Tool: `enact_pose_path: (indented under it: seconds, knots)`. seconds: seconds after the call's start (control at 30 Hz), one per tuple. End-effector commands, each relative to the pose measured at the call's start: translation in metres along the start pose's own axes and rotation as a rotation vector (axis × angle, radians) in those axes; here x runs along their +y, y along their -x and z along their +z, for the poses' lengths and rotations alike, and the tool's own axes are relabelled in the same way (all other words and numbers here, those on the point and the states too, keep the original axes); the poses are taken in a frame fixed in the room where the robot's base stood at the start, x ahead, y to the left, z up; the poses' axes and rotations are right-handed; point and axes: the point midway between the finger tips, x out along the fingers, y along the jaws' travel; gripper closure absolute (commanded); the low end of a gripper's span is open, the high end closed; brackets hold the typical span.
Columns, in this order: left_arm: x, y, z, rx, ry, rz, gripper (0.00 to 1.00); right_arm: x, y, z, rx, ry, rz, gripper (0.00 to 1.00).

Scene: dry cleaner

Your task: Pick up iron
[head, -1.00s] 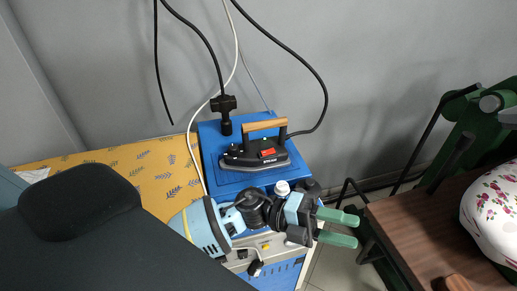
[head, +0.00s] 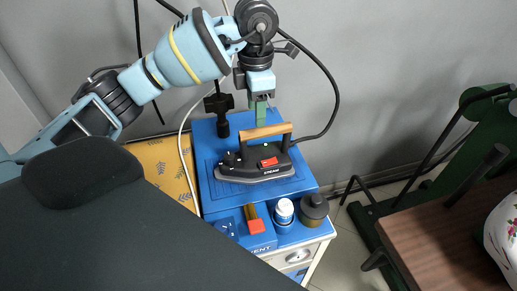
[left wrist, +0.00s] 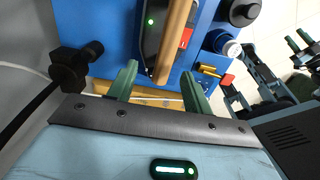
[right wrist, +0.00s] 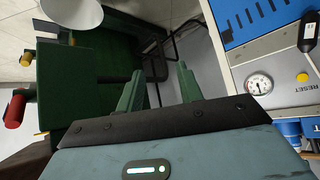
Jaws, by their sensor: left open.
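The iron (head: 255,165) is dark, with a wooden handle (head: 265,132) and a red switch. It rests flat on the blue top of the steam station (head: 205,150). My left gripper (head: 260,110) is just behind and above the handle, fingers pointing down. In the left wrist view, the open green fingers (left wrist: 158,82) are empty, and the near end of the iron's handle (left wrist: 173,35) shows ahead between their tips. The exact gap to the handle is hard to judge. My right gripper (right wrist: 160,72) is open and empty, low beside the station's front panel, outside the head view.
A black fitting (head: 219,115) with hoses stands behind the iron. A white-capped bottle (head: 284,208), a dark round cap (head: 313,207) and a red part (head: 256,226) line the station's front. A brown-topped table (head: 440,240) stands at right. A grey wall is behind.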

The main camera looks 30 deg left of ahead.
Motion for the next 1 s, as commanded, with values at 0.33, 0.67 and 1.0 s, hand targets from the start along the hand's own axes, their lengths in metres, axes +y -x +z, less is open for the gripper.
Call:
enact_pose_path:
  seconds: [0.33, 0.67, 1.0]
  knots:
    - [0.000, -0.009, -0.001, 0.005, 0.000, 0.001, 0.50, -0.001, 0.006, 0.017, -0.034, -0.003, 0.000, 0.64]
    - [-0.001, -0.028, 0.000, 0.001, -0.001, 0.001, 0.50, 0.001, 0.005, 0.012, -0.025, 0.003, 0.000, 0.64]
    - [-0.004, -0.070, 0.001, 0.002, 0.000, 0.001, 0.50, 0.003, 0.006, 0.000, -0.003, 0.011, 0.003, 0.64]
